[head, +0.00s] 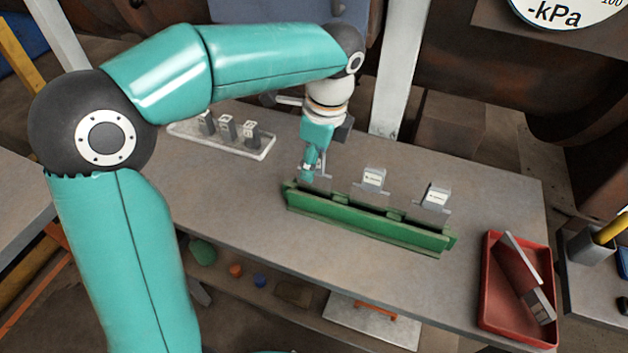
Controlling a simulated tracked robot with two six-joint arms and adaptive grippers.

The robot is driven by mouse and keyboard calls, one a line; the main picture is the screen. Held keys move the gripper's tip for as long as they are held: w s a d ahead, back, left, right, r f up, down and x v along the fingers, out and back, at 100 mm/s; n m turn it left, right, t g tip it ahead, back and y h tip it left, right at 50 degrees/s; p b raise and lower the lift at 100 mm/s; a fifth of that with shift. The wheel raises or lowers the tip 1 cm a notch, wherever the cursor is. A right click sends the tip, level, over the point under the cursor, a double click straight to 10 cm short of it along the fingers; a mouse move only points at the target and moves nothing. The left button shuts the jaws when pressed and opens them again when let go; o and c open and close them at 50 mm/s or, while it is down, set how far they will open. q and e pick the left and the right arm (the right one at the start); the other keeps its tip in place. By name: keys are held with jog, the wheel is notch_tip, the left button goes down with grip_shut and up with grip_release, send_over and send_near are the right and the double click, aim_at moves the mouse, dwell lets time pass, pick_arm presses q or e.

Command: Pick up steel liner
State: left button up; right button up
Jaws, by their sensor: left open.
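A green rack (370,222) stands along the front of the grey workbench. Grey steel liners with pale labels stand upright in it: a middle one (373,180) and a right one (436,197). A third, at the rack's left end, is mostly hidden by my left gripper (311,174). This gripper points down at that left end, its fingers open around or just beside the piece; I cannot tell which. My right gripper is not in view.
A pale tray (190,136) with several small grey blocks lies at the back left. A red tray (489,290) with grey metal parts is at the right end. Bare bench (220,195) lies left of the rack. A white post (400,90) rises behind the bench.

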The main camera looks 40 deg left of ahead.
pick_arm(q)
jog(key=shift+f, duration=0.35)
grip_shut()
jog(key=shift+r, duration=0.2)
dwell(0.3)
